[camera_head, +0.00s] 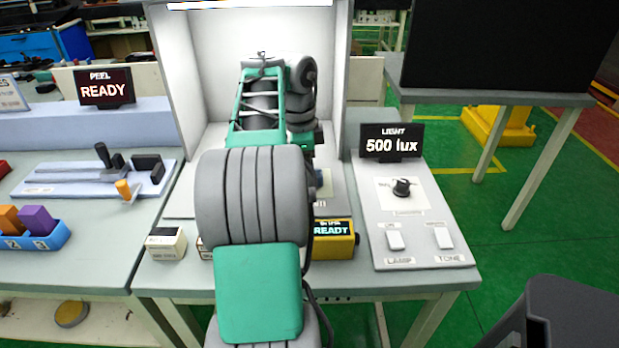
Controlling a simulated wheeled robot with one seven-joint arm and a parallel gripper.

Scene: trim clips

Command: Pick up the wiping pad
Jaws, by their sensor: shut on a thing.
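No wiping pad can be made out for certain. A small cream block with a dark top and a printed label (166,244) sits at the front left of the middle table. Part of a similar labelled thing (205,248) shows just right of it, mostly hidden by my arm. My arm reaches up the middle of the picture into the lit white booth and bends down there. My gripper's fingers and whatever is between them are hidden behind my own arm links.
A yellow device reading READY (334,241) stands right of my arm. A light panel (418,215) with a knob and two switches lies further right. The booth (178,75) walls flank my arm. A blue bin (38,238) with coloured blocks is at left.

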